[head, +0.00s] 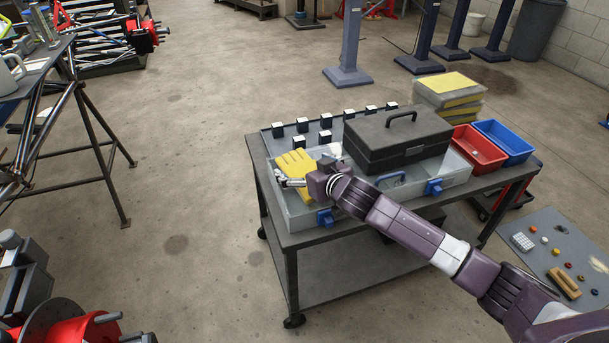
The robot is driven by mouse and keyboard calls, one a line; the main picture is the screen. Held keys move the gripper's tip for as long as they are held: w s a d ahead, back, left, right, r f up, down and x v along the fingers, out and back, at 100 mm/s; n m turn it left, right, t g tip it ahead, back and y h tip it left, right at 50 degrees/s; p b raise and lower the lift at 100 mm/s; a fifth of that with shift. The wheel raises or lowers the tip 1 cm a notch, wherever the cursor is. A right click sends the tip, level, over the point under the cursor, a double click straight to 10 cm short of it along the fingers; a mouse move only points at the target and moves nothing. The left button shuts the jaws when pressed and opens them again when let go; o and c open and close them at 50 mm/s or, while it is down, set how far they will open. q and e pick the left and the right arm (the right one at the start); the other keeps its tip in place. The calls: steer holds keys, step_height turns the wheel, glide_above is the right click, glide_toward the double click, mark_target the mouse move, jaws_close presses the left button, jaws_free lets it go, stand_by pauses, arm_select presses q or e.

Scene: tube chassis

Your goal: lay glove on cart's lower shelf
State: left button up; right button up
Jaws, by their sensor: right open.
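A yellow glove (296,163) lies at the left end of the cart's top, on a clear-lidded grey case (292,216). My right gripper (283,181) is open at the glove's lower left edge, with its fingers pointing left; I cannot tell whether they touch it. The wrist hides part of the glove's right side. The cart (290,262) is dark grey with a flat lower shelf (345,277), whose visible front left part is bare. My left gripper is not in view.
A black toolbox (397,138) stands on the cart beside small black-and-white blocks (325,137). Red (479,149) and blue (503,141) bins and stacked yellow-topped cases (447,95) are at the right. Floor left of the cart is clear. A grey mat (550,249) with small parts lies right.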

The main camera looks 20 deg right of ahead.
steer(key=shift+w, duration=0.1)
steer(key=shift+c, duration=0.2)
steer(key=c, duration=1.3)
steer(key=shift+r, duration=0.1)
